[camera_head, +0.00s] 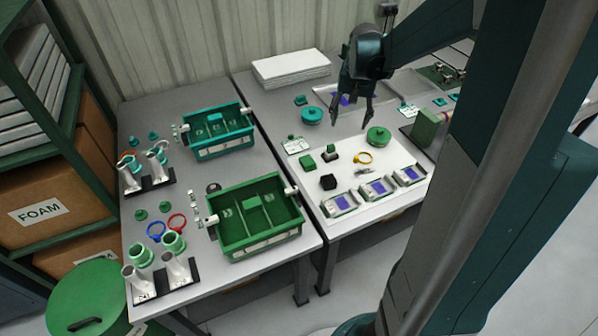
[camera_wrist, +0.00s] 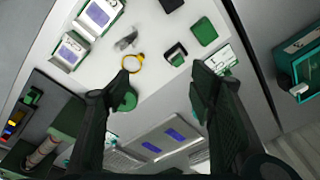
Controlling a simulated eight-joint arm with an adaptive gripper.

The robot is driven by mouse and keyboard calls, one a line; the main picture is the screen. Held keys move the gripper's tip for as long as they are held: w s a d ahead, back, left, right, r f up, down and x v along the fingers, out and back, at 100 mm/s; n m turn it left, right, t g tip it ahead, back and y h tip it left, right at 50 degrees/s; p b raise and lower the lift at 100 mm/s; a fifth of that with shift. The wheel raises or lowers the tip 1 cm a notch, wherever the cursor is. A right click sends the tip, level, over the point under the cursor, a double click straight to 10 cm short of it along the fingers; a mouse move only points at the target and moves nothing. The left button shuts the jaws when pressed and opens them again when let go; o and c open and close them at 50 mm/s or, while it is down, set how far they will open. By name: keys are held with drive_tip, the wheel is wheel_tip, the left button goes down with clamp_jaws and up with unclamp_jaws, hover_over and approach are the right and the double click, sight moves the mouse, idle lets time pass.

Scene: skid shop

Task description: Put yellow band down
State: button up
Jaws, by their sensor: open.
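The yellow band (camera_head: 363,157) lies on the white mat (camera_head: 390,208) on the right-hand table, just in front of a round green lid (camera_head: 378,136). It also shows in the wrist view (camera_wrist: 132,62) as a small ring with a tab, beyond my left finger's tip. My gripper (camera_head: 350,124) is open and empty above the back part of the mat, behind and above the band. In the wrist view, both dark fingers (camera_wrist: 158,80) are spread wide and nothing is between them. The band is apart from the fingers.
Green blocks (camera_head: 306,162), a black block (camera_head: 328,182) and several meters with blue screens (camera_head: 379,188) stand around the band. A green bin (camera_head: 262,249) and a teal bin (camera_head: 222,152) are on the left table. Blue (camera_head: 155,231) and red (camera_head: 177,223) rings lie near posts.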

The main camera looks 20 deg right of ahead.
drive_tip(key=s+a+r+n+t, duration=0.1)
drive_tip(key=s+a+r+n, duration=0.1)
drive_tip(key=s+a+r, duration=0.5)
drive_tip(key=s+a+r+n+t, duration=0.2)
drive_tip(key=s+a+r, duration=0.1)
drive_tip(key=a, duration=0.8)
drive_tip(key=s+a+n+t, duration=0.2)
drive_tip(key=s+a+n, duration=0.2)
drive_tip(key=s+a, duration=0.7)
drive_tip(key=shift+s+a+f+t+y, duration=0.2)
drive_tip(key=shift+s+a+t+y, duration=0.15)
drive_tip(key=shift+s, duration=0.35)
